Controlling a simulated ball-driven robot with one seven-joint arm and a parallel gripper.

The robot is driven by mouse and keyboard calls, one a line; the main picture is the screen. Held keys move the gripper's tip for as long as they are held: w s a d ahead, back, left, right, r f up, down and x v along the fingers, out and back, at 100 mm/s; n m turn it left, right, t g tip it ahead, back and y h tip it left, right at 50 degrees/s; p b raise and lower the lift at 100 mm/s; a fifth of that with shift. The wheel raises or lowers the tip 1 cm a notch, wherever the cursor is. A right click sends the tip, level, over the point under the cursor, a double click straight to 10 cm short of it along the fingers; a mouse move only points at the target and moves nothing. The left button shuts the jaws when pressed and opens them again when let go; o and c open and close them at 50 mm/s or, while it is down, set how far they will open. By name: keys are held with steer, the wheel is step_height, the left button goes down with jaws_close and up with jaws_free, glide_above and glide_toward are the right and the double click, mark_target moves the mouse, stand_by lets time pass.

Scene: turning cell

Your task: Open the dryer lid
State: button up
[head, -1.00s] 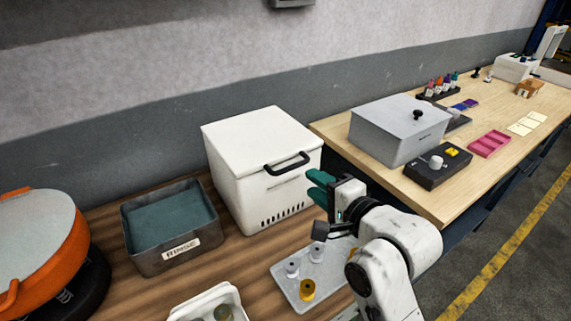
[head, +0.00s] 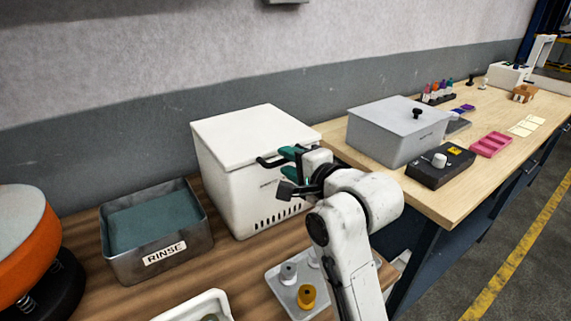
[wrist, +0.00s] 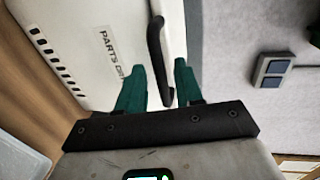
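The dryer is a white box (head: 225,185) with its flat lid (head: 245,132) down and shut. A black bar handle (head: 268,162) sits at the lid's front edge. In the wrist view the dryer front (wrist: 75,35) carries vents and partly hidden "PARTS" lettering, and the handle (wrist: 155,40) runs down between the two green fingers. My gripper (head: 286,153) is at the right part of the handle. In the wrist view my gripper (wrist: 158,78) is open, with a finger on each side of the handle and gaps beside it. In the head view my gripper hides the handle's right end.
A metal rinse tray (head: 160,258) stands left of the dryer, with an orange round machine (head: 25,240) beyond it. A grey lidded box (head: 385,140) stands on the bench (head: 440,205) to the right.

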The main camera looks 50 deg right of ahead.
steer(key=shift+x, duration=0.95)
jaws_close()
